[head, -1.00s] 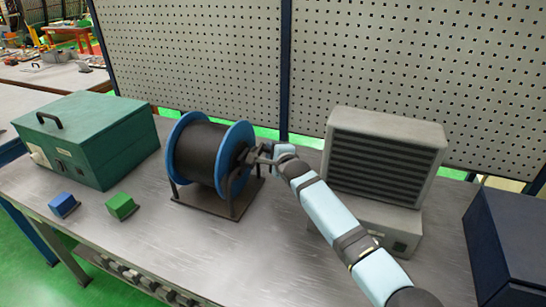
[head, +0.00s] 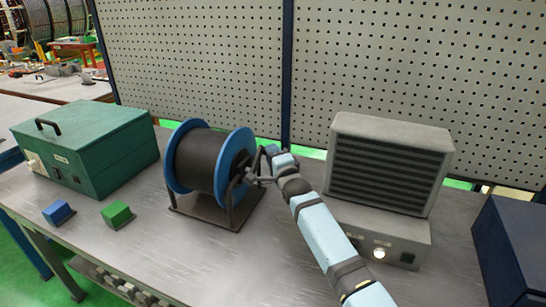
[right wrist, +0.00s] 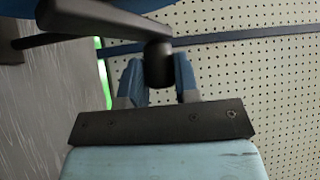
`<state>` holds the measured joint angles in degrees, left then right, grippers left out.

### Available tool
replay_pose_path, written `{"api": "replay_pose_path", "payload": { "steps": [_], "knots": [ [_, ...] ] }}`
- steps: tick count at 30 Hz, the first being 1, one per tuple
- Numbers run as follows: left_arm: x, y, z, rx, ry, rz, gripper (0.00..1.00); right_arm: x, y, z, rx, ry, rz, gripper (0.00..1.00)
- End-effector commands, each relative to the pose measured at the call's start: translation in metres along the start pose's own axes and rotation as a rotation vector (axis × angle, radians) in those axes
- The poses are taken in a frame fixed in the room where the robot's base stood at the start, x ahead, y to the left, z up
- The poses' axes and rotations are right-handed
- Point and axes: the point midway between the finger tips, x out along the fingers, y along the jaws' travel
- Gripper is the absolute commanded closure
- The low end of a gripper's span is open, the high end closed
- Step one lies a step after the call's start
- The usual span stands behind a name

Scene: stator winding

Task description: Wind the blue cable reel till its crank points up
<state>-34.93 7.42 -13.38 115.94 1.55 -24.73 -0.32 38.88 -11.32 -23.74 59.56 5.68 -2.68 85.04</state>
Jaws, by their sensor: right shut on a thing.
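The blue cable reel (head: 182,158) has blue flanges and dark cable wound on it. It stands on a dark frame (head: 190,212) at the middle of the bench. Its dark crank (head: 250,178) is on the right side, partly hidden by my right gripper (head: 268,158). In the right wrist view, the crank arm (right wrist: 95,20) runs from the left to a dark handle (right wrist: 158,65). The blue fingers of my right gripper (right wrist: 159,82) are shut on this handle, one on each side. The crank's exact angle is hard to tell. My left gripper is not in view.
A green box (head: 90,150) stands left of the reel, with a blue block (head: 57,212) and a green block (head: 117,213) in front. A grey vented unit (head: 388,165) with a lit lamp (head: 379,253) stands close right of my arm. A perforated panel (head: 200,60) rises behind.

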Motion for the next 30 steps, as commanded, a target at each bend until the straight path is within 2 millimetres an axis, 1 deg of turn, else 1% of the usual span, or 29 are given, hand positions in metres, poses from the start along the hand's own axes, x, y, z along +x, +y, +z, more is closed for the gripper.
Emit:
{"api": "replay_pose_path", "payload": {
  "steps": [6, 7, 8, 9, 10, 18, 22, 26, 30],
  "knots": [
    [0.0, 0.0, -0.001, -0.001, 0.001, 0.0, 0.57, 0.0, 0.0, 0.001, 0.002, -0.001, 0.001, 1.0],
    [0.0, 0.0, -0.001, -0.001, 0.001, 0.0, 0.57, 0.0, 0.0, 0.001, 0.002, -0.001, 0.001, 0.64],
    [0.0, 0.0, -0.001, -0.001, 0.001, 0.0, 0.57, 0.0, 0.0, 0.001, 0.002, -0.001, 0.001, 0.57],
    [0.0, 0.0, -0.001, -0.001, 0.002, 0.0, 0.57, 0.0, 0.0, 0.001, 0.002, -0.001, 0.001, 0.48],
    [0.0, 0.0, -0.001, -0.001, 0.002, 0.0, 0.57, 0.0, 0.0, 0.001, 0.002, -0.001, 0.001, 0.45],
    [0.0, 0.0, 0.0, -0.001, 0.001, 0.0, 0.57, -0.001, 0.0, 0.0, 0.001, -0.001, 0.001, 0.45],
    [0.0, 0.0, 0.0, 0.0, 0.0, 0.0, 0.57, -0.009, 0.001, 0.0, 0.002, 0.0, 0.001, 0.45],
    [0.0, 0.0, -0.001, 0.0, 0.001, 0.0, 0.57, -0.03, 0.001, 0.001, 0.003, 0.0, 0.0, 0.45],
    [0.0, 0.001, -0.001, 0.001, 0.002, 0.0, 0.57, -0.064, 0.001, 0.001, 0.004, 0.0, 0.001, 0.45]
  ]
}}
